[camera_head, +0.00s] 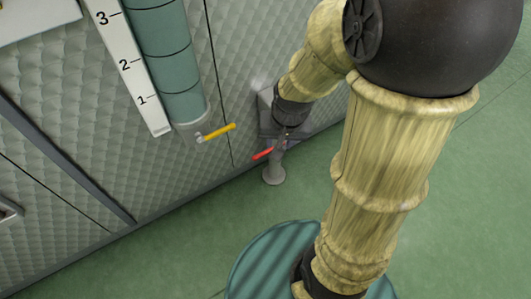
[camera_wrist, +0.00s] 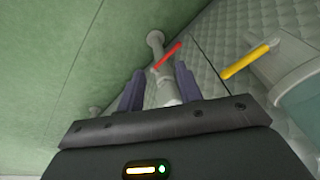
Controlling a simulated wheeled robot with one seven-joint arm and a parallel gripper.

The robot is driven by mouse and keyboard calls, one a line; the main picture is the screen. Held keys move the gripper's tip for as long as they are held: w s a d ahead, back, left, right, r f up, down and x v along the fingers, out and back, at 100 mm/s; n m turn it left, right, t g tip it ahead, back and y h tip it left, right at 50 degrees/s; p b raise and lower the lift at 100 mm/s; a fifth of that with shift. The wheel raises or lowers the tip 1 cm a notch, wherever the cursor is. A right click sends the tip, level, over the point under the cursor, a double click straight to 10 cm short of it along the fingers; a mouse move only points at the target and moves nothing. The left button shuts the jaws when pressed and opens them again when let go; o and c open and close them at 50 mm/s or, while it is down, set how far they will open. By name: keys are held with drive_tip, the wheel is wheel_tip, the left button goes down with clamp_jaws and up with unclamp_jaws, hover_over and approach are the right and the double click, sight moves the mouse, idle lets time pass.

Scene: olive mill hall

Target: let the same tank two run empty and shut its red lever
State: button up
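The red lever (camera_head: 263,153) sticks out to the left from a short grey pipe (camera_head: 274,174) low by the wall. In the wrist view the red lever (camera_wrist: 168,54) slants up and right, at an angle to the pipe. My gripper (camera_head: 283,137) is close above the lever, mostly hidden by my arm. In the wrist view my gripper (camera_wrist: 160,82) is open, its fingers apart, with part of the pipe showing between them. I cannot tell if they touch it. A teal cylinder (camera_head: 172,60) stands beside a numbered scale (camera_head: 125,60). No tank number is legible.
A yellow lever (camera_head: 217,132) is at the foot of the teal cylinder, left of the red lever; it also shows in the wrist view (camera_wrist: 246,61). A quilted metal wall (camera_head: 75,150) runs behind. A ribbed teal round object (camera_head: 262,262) is at the bottom. Green floor (camera_head: 455,200) is clear at right.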

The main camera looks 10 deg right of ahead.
sight(264, 152)
drive_tip(key=w+d+f+m+b, duration=0.2)
drive_tip(key=w+f+m+b, duration=0.3)
drive_tip(key=w+f+m, duration=0.5)
drive_tip(key=shift+w+f+m+y, duration=0.4)
drive_tip(key=shift+w+m, duration=0.1)
drive_tip(key=shift+w, duration=0.4)
drive_tip(key=b+x, duration=0.3)
drive_tip(key=x, duration=0.2)
drive_tip(key=b+x, duration=0.3)
drive_tip(key=x, duration=0.3)
drive_tip(key=b+x, duration=0.3)
drive_tip(key=x, duration=0.2)
drive_tip(key=shift+w+a+f, duration=0.1)
drive_tip(key=shift+w+f, duration=0.05)
drive_tip(key=shift+w, duration=0.3)
drive_tip(key=shift+w+f, duration=0.1)
drive_tip(key=shift+f, duration=0.3)
drive_tip(key=shift+a, duration=0.15)
drive_tip(key=c, duration=0.6)
clamp_jaws()
